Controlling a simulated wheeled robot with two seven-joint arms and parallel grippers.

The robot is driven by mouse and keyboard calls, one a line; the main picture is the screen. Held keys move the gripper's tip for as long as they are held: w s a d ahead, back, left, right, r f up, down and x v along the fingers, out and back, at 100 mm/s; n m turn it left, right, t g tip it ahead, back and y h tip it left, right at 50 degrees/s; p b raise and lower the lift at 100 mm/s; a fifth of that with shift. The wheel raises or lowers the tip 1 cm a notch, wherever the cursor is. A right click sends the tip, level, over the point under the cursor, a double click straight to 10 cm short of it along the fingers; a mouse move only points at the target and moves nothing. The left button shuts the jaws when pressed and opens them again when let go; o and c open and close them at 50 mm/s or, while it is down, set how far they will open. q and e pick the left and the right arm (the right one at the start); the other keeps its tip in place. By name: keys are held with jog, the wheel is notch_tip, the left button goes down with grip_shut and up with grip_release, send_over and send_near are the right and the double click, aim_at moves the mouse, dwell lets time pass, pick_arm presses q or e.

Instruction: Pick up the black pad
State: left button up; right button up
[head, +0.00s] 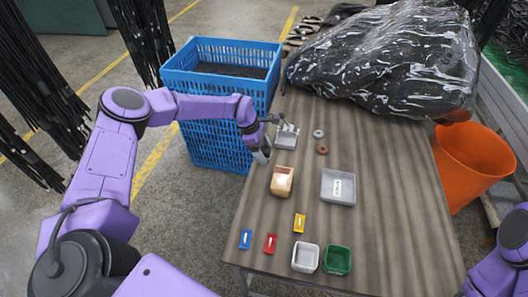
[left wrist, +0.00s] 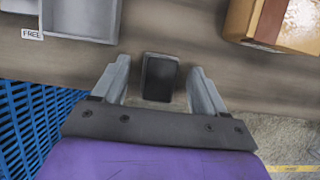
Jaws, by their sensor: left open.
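The black pad (left wrist: 160,77) lies flat near the table edge, a small dark rectangle with a lighter rim in the left wrist view. My left gripper (left wrist: 158,88) is open, with one finger on each side of the pad. No contact with the pad shows. In the head view my left gripper (head: 262,153) points down at the left edge of the table, and I cannot make out the pad there. My right gripper is out of view; only part of that arm shows at the lower right.
On the table (head: 390,230) are a wooden box (head: 282,181), a grey holder (head: 287,138), a labelled grey bin (head: 338,188), a white bin (head: 305,258) and a green bin (head: 337,260). A blue crate (head: 205,143) stands left. A wrapped bundle (head: 390,55) covers the back.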

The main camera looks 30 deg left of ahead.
pick_arm(q)
jog(key=c, duration=1.1)
jog(key=shift+c, duration=0.2)
jog(key=shift+r, duration=0.45)
jog(key=s+r+b, duration=0.2)
jog(key=s+r, duration=1)
jog(key=s, duration=0.2)
jog(key=shift+b, duration=0.4)
